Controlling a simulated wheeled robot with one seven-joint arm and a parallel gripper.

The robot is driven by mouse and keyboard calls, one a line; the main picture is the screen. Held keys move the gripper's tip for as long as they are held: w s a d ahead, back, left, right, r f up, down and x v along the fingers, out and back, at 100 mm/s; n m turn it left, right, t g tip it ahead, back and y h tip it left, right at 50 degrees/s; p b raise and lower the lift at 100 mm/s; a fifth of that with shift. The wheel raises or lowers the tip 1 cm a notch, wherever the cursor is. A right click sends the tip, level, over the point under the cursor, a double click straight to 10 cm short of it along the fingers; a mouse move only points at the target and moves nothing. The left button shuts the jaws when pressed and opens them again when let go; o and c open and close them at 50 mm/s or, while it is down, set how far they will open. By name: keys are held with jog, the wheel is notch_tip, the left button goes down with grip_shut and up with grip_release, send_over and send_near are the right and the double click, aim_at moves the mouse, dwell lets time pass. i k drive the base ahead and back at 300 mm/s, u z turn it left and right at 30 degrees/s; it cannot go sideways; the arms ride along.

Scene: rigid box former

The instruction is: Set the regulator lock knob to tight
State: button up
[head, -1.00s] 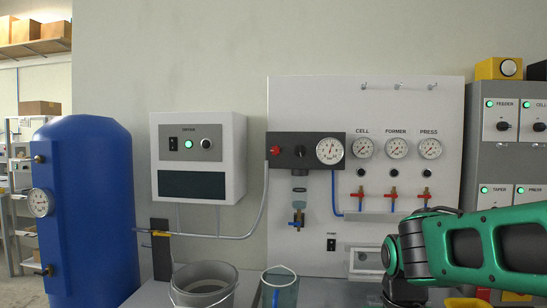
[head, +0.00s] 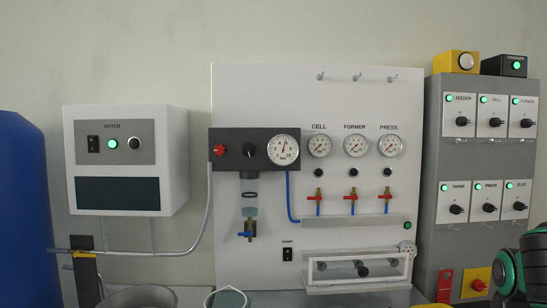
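The regulator is a dark block (head: 233,164) on the white wall panel. It carries a red knob (head: 220,151) at its left end, a black knob (head: 249,150) in the middle and a round white gauge (head: 284,150) at its right. No readable label tells which knob is the lock knob, and I cannot read a tight mark. Part of my green and black arm shows at the lower right edge, well right of the regulator. My gripper is outside the picture.
A clear bowl (head: 249,212) and a blue-handled valve (head: 247,232) hang below the regulator. Several red-handled valves and gauges sit to its right. The white dryer box (head: 126,160) juts out at left. A grey switch cabinet (head: 485,165) stands at right. Buckets stand below.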

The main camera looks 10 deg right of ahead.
aim_at(220, 149)
jog(key=z, duration=1.55)
jog(key=k, duration=1.45)
jog(key=u, duration=1.9)
jog(key=i, duration=1)
jog(key=z, duration=0.05)
